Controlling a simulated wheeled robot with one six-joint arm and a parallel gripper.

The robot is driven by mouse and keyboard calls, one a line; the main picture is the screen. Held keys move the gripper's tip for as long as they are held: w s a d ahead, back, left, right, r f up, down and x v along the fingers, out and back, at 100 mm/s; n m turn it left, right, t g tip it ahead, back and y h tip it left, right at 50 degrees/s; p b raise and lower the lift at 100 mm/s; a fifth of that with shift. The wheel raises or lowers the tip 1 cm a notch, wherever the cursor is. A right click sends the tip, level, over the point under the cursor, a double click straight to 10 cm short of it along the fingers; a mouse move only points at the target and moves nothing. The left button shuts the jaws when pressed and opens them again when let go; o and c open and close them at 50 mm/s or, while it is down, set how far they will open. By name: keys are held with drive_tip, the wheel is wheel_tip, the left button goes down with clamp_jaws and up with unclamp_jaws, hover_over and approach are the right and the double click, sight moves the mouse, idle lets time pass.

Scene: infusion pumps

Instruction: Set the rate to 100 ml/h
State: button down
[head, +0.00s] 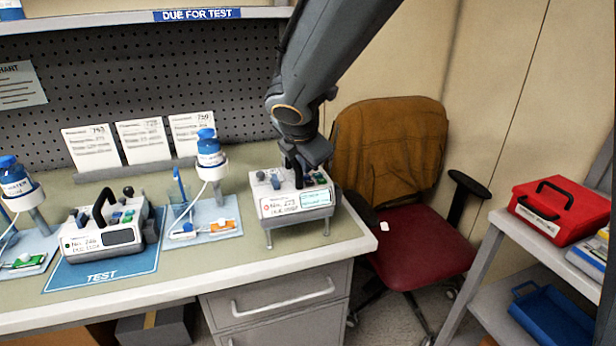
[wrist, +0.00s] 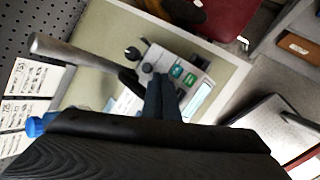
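An infusion pump marked No. 223 (head: 292,203) stands on the desk near its right end, with a lit pale display (head: 315,199) on its front. In the wrist view the pump top (wrist: 185,70) shows green and teal buttons (wrist: 183,75), a black knob (wrist: 132,53) and a grey round knob (wrist: 147,68). My gripper (head: 297,178) is just above the pump, pointing down. In the wrist view its dark fingers (wrist: 162,85) are together, beside the grey knob and buttons; contact cannot be told. The display figures are too small to read.
A second pump, No. 246 (head: 97,236), sits on the blue TEST mat (head: 100,279) at left. Blue-capped bottles on stands (head: 210,160) flank it. A chair (head: 420,250) is right of the desk; a red case (head: 560,207) sits on a side shelf.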

drive_tip(key=shift+s+f+b, duration=0.3)
drive_tip(key=shift+f+b, duration=0.15)
drive_tip(key=shift+f, duration=0.4)
idle(0.5)
drive_tip(key=shift+w+a+r+p, duration=0.2)
drive_tip(key=shift+r+p, duration=0.45)
drive_tip(key=shift+p, duration=0.05)
drive_tip(key=shift+r, duration=0.15)
drive_tip(key=r+p, duration=0.3)
drive_tip(key=shift+a, duration=0.2)
drive_tip(key=shift+d+r+p, duration=0.25)
drive_tip(key=shift+r+p, duration=0.9)
